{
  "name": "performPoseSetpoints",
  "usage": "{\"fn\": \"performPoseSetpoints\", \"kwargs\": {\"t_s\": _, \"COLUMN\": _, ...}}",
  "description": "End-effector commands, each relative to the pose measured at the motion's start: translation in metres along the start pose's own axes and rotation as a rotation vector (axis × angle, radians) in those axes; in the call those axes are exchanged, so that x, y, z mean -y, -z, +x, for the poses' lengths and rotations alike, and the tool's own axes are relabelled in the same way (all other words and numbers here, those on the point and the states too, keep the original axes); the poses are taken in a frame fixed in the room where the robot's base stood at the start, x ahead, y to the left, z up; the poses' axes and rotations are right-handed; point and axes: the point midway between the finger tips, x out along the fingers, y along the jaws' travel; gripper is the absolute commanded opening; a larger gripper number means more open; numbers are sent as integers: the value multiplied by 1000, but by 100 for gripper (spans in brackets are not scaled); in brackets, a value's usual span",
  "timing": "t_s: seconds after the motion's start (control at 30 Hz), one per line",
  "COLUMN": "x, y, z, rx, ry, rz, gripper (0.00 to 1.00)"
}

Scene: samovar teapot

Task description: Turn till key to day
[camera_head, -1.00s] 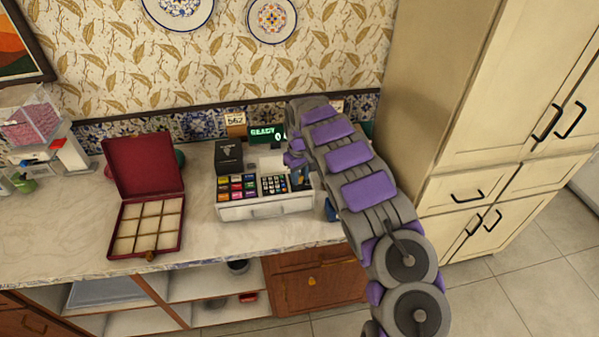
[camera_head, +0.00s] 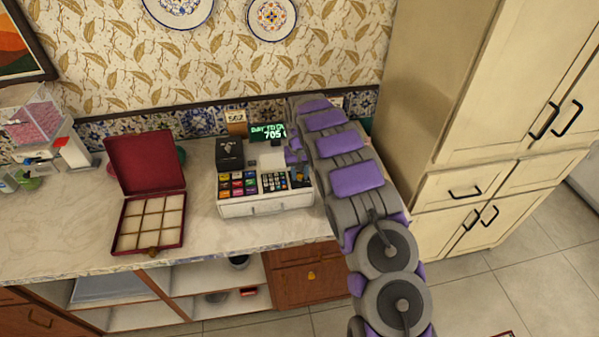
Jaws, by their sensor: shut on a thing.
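The till (camera_head: 264,205) is a white cash register on the counter, with coloured keys, a number pad and a drawer at its front. Its green display (camera_head: 268,133) reads something like "DAY TO..." and 705. My gripper (camera_head: 299,172) is at the till's right side, beside the number pad, partly covered by my arm. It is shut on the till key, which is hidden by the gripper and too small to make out.
An open red box (camera_head: 147,210) with empty compartments stands left of the till. A black box (camera_head: 229,153) and a 562 card (camera_head: 236,122) are behind it. A tall cream cupboard (camera_head: 445,110) bounds the right. Counter (camera_head: 215,238) in front is clear.

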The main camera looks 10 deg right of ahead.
Motion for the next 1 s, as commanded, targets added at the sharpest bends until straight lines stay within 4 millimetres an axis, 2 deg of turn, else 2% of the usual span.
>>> {"fn": "performPoseSetpoints", "kwargs": {"t_s": 0.27, "x": 0, "y": 0, "z": 0, "rx": -1, "ry": 1, "rz": 1, "gripper": 0}}
{"fn": "performPoseSetpoints", "kwargs": {"t_s": 0.3, "x": 0, "y": 0, "z": 0, "rx": -1, "ry": 1, "rz": 1, "gripper": 35}}
{"fn": "performPoseSetpoints", "kwargs": {"t_s": 0.53, "x": 0, "y": 0, "z": 0, "rx": 0, "ry": 1, "rz": 0, "gripper": 56}}
{"fn": "performPoseSetpoints", "kwargs": {"t_s": 0.83, "x": 0, "y": 0, "z": -3, "rx": -1, "ry": 1, "rz": 0, "gripper": 56}}
{"fn": "performPoseSetpoints", "kwargs": {"t_s": 1.0, "x": 1, "y": 1, "z": -24, "rx": -3, "ry": 1, "rz": -1, "gripper": 56}}
